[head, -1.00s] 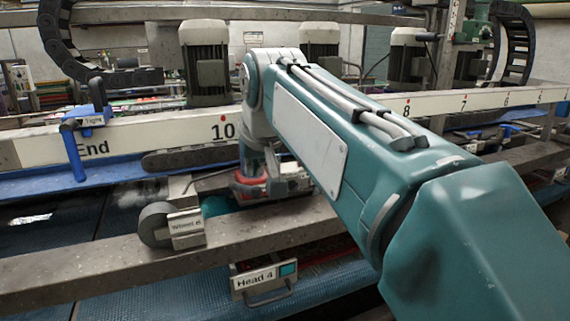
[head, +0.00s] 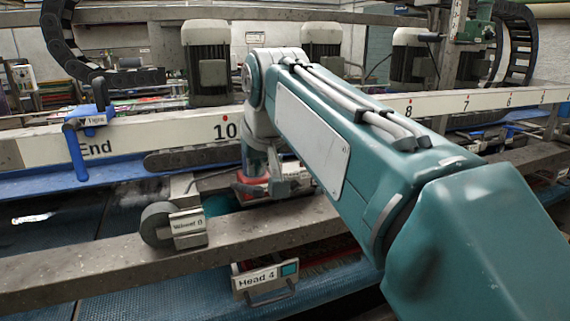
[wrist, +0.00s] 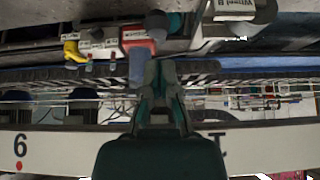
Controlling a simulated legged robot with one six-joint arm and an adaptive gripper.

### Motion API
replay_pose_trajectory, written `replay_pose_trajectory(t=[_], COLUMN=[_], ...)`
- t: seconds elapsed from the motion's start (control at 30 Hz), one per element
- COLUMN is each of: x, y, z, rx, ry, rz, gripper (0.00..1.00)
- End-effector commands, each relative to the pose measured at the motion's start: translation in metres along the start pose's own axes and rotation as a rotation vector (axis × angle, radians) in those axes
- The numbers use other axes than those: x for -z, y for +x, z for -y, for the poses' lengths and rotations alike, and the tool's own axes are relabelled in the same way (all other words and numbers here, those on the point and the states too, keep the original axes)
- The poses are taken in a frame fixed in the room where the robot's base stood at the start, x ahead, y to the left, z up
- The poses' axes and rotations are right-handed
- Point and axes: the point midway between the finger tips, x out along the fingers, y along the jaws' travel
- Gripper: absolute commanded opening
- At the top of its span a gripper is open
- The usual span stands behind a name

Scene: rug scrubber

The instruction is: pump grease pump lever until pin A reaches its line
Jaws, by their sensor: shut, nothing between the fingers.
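In the wrist view, which appears upside down, my gripper (wrist: 160,85) is shut and empty, its fingers beside a blue-grey upright part (wrist: 136,68) that may be the pump lever. I cannot tell whether they touch. Close by are a red block (wrist: 138,38), a dark rounded knob (wrist: 157,22) and a row of small labelled parts (wrist: 98,45) with a yellow handle (wrist: 72,50). Pin A and its line cannot be made out there. In the head view my forearm hides most of this spot; a red and grey unit (head: 250,188) shows below my wrist, and the fingertips are not clear.
A long grey beam (head: 100,262) crosses in front, with a grey wheel (head: 156,224) on it. Behind runs a white numbered rail (head: 180,132) with a blue clamp (head: 88,120). A "Head 4" label (head: 262,277) hangs below the beam. Several motors (head: 207,60) stand behind.

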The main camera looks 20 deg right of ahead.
Motion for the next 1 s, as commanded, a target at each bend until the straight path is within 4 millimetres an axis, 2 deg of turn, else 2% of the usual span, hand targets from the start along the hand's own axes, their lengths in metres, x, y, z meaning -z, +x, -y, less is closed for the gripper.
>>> replay_pose_trajectory(t=[0.27,1.0], x=[-0.001,-0.022], y=[0.001,0.032], z=[0.000,0.000], rx=[0.000,0.000], ry=[0.000,0.000], rz=[0.001,0.002], gripper=[0.00,0.00])
